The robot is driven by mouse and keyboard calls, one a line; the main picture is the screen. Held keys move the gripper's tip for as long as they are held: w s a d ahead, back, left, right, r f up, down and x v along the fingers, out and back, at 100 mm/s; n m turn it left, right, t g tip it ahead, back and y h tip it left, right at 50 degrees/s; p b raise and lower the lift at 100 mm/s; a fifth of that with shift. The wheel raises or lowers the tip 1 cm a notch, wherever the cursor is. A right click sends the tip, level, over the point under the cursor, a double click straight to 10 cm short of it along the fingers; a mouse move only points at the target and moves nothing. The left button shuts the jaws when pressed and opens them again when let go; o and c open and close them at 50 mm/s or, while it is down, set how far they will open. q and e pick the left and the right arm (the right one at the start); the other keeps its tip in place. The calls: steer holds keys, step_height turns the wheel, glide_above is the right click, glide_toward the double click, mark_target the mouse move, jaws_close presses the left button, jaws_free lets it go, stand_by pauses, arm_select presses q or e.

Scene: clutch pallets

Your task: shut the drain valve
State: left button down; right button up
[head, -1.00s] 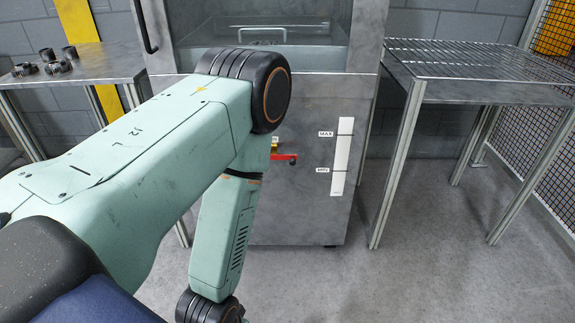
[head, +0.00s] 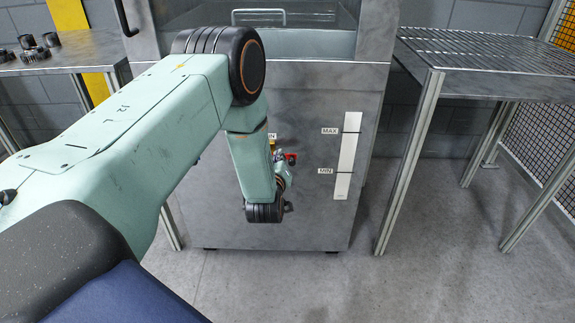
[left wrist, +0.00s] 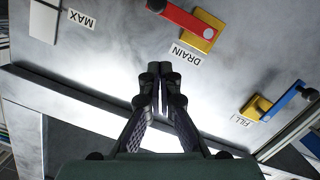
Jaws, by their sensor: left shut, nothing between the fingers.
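The drain valve shows in the left wrist view as a red handle (left wrist: 187,20) on a yellow plate (left wrist: 203,32), beside an upside-down DRAIN label. In the head view its red handle (head: 291,157) sticks out from the cabinet front, partly hidden behind my left arm. My left gripper (left wrist: 160,72) is shut and empty in the left wrist view, its fingertips apart from the handle and pointing towards the cabinet front. In the head view the gripper is mostly hidden by my wrist. My right gripper is not in view.
A fill valve with a blue handle (left wrist: 284,103) stands beside the drain valve. The cabinet (head: 315,205) has a MAX/MIN level gauge (head: 347,155). A wire-topped table (head: 490,72) stands at right, a table with dark parts (head: 40,66) at left. Floor before the cabinet is clear.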

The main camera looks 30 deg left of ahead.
arm_select(q)
steer(key=w+f+b, duration=0.3)
steer(key=w+f, duration=0.1)
steer(key=shift+w, duration=0.1)
stand_by(0.4)
